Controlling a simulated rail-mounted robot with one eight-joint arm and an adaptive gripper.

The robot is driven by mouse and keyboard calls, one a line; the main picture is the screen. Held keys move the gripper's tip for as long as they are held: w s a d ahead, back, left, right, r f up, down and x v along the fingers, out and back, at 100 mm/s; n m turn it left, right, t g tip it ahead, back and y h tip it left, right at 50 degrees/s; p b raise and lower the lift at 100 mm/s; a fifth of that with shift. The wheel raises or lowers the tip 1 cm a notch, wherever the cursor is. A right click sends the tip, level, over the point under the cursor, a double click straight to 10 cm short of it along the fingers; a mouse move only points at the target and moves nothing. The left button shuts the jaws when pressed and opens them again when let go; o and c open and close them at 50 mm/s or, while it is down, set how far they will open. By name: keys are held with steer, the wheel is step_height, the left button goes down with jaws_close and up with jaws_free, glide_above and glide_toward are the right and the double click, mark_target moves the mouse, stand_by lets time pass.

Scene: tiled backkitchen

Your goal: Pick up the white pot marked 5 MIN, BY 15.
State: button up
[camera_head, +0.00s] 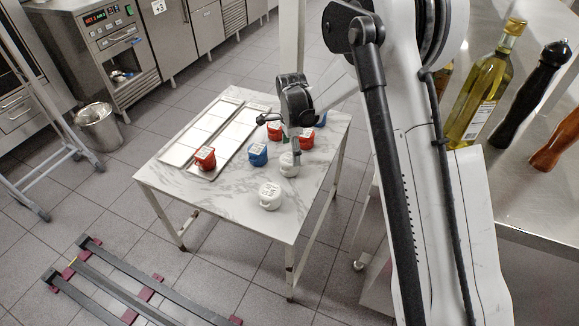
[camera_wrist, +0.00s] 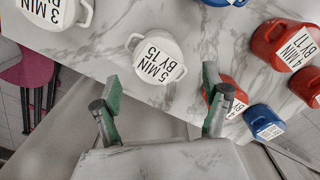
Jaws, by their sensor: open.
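The white pot marked 5 MIN, BY 15 (camera_wrist: 150,47) stands upright on the marble-topped table, with a small handle on each side. In the head view this pot (camera_head: 289,169) is partly under my gripper (camera_head: 295,147). In the wrist view my gripper (camera_wrist: 160,80) is open and empty. Its two green-padded fingers are spread apart, with the pot ahead of and between them in the picture. I see no contact. A second white pot, marked 3 MIN (camera_wrist: 50,12), stands to the left there, and nearer the front of the table in the head view (camera_head: 270,197).
A red pot marked 4 MIN (camera_wrist: 268,42), a smaller red pot (camera_wrist: 232,92) partly behind a finger and a blue pot (camera_wrist: 263,117) stand to the right. Another blue pot (camera_head: 258,154) stands beside the target. White trays (camera_head: 190,140) and a red pot (camera_head: 205,158) lie left.

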mark_target(289, 158)
steer(key=shift+s+a+f+b, duration=0.15)
steer(key=shift+f+b, duration=0.2)
steer(key=shift+f, duration=1.05)
steer(key=shift+s+a+f+b, duration=0.15)
steer(key=shift+f+b, duration=0.2)
steer(key=shift+f, duration=1)
steer(key=shift+w, duration=0.1)
steer(key=c, duration=1.5)
steer(key=shift+c, duration=0.2)
steer(key=shift+r, duration=0.1)
